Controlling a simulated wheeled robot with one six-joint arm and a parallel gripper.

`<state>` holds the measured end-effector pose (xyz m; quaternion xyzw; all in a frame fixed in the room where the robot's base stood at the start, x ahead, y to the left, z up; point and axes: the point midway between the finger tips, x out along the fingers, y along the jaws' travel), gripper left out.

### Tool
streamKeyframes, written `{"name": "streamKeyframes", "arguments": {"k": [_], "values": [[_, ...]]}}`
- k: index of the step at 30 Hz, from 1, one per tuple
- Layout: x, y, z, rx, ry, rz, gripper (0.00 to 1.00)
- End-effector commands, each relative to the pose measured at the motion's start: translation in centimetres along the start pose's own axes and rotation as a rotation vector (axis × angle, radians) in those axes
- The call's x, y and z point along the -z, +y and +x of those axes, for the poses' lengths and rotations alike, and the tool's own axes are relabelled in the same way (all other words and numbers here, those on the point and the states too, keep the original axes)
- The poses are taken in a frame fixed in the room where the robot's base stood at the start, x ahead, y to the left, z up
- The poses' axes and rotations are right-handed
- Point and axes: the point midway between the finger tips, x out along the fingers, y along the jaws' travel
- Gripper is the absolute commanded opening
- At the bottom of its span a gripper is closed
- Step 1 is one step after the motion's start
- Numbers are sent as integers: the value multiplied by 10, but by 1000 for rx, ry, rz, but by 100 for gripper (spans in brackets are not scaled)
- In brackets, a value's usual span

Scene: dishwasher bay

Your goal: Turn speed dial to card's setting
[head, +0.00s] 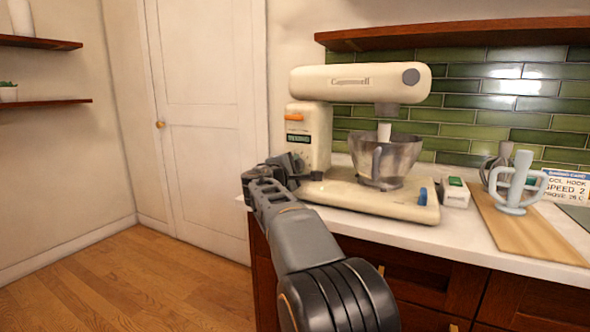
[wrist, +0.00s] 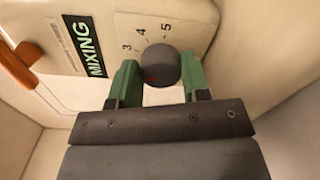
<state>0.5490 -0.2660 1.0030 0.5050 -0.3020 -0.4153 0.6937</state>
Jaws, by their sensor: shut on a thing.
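The cream stand mixer (head: 345,85) stands on the counter. Its dark round speed dial (wrist: 160,66) is between the green fingers of my gripper (wrist: 159,82), which is shut on it. Numbers 3, 4 and 5 show around the dial; the other marks are hidden. A faint reddish mark shows on the dial, but I cannot tell its setting. A display (wrist: 84,46) reads MIXING. In the head view my gripper (head: 292,163) is at the mixer's lower left column and hides the dial. The card (head: 567,187) at the right edge reads SPEED 2, partly cut off.
A metal bowl (head: 400,160) sits under the mixer head. An orange lever (head: 294,117) is above the display, and a blue knob (head: 423,196) is on the base. A wooden board (head: 535,240) with a pale attachment stand (head: 515,185) lies to the right.

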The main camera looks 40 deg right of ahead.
Motion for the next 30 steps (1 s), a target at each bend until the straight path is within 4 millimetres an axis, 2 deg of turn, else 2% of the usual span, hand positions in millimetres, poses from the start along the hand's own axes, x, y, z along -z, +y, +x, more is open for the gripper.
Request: {"name": "streamKeyframes", "arguments": {"k": [6,7,14,23,30], "values": [[1,1,0,-2,4,0,19],[1,1,0,-2,4,0,44],[0,0,0,-1,1,-1,66],[0,0,-2,-1,-1,-1,67],[6,0,-24,-1,-2,0,67]]}}
